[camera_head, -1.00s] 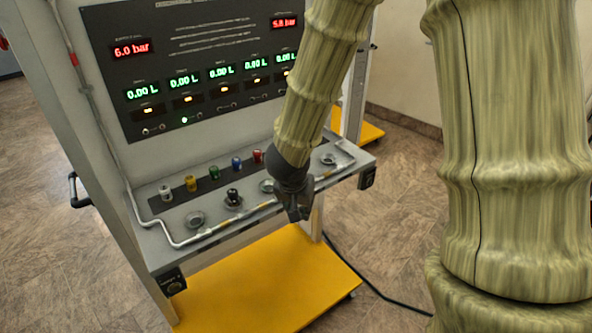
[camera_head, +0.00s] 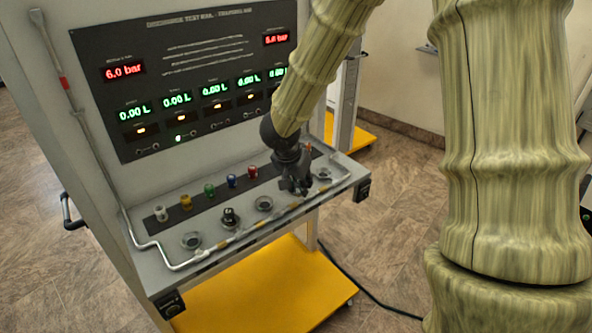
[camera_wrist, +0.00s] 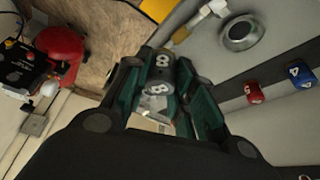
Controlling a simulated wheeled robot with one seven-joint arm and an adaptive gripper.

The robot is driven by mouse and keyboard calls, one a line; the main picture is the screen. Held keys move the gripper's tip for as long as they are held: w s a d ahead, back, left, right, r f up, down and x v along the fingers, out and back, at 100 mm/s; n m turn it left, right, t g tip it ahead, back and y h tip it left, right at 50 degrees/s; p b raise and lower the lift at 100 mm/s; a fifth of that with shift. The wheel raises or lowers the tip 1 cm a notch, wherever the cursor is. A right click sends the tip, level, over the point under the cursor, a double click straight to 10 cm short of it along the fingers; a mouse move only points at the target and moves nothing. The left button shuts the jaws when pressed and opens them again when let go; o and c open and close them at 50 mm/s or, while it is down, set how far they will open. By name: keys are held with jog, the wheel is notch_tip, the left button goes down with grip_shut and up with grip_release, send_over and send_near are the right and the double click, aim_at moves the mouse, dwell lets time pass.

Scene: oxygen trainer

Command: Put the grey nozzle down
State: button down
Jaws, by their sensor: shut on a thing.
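My gripper (camera_head: 295,182) is over the right part of the grey ledge (camera_head: 338,189), with its fingers pointing down. In the wrist view my gripper (camera_wrist: 165,85) is shut on the grey nozzle (camera_wrist: 158,78), a small grey piece with "8" marks between the green-lined fingers. In the head view the fingers hide the nozzle, and I cannot tell its height above the ledge. An empty round socket (camera_head: 323,174) lies to the right of the gripper. A socket also shows in the wrist view (camera_wrist: 242,33), apart from the nozzle.
White (camera_head: 161,213), yellow (camera_head: 186,202), green (camera_head: 209,190), blue (camera_head: 231,181) and red (camera_head: 252,172) nozzles stand along a dark strip. A black piece (camera_head: 230,216) sits in one front socket. Other sockets (camera_head: 191,241) (camera_head: 263,204) are empty. A bent pipe (camera_head: 172,263) runs along the front.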

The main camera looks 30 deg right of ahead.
jog(key=w+d+p, duration=0.1)
jog(key=w, duration=0.1)
jog(key=w+d+p, duration=0.1)
jog(key=w+p, duration=0.1)
jog(key=w, duration=0.1)
jog(key=w+d+p, duration=0.2)
jog(key=w, duration=0.1)
jog(key=shift+d+f, duration=0.1)
jog(key=shift+f, duration=0.25)
jog(key=shift+f+p, duration=0.95)
jog(key=shift+f, duration=0.85)
jog(key=shift+w+f+b, duration=0.1)
jog(key=shift+f+b, duration=0.55)
jog(key=shift+b, duration=0.65)
jog(key=c, duration=1.2)
grip_release()
jog(key=shift+r, duration=0.2)
